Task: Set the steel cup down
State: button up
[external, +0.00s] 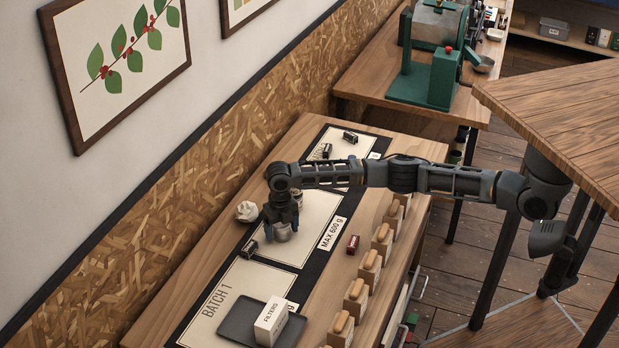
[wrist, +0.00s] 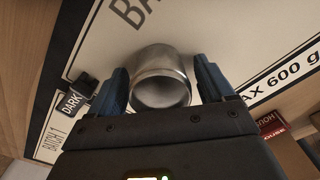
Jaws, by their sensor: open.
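The steel cup (wrist: 161,78) stands on a cream mat panel in the wrist view, between the two blue fingers of my gripper (wrist: 162,88). A gap shows on each side between the cup and the fingers, so my gripper is open around it. In the external view my gripper (external: 281,222) points down over the middle panel (external: 312,222) of the black-bordered mat, and the cup (external: 281,234) shows partly below it. Part of the cup is hidden there by the fingers.
A small black block marked DARK (wrist: 77,96) lies left of the fingers, and a dark red block (external: 353,244) lies to the right. A grey tray (external: 236,321) holds a white filters box (external: 271,321). A crumpled white item (external: 246,211) lies nearby. Wooden-topped containers (external: 371,262) line the right edge.

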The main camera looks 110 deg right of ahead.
jog(key=shift+r, duration=0.15)
notch_tip(320, 180, up, 12)
jog(key=shift+p, duration=0.3)
dwell(0.5)
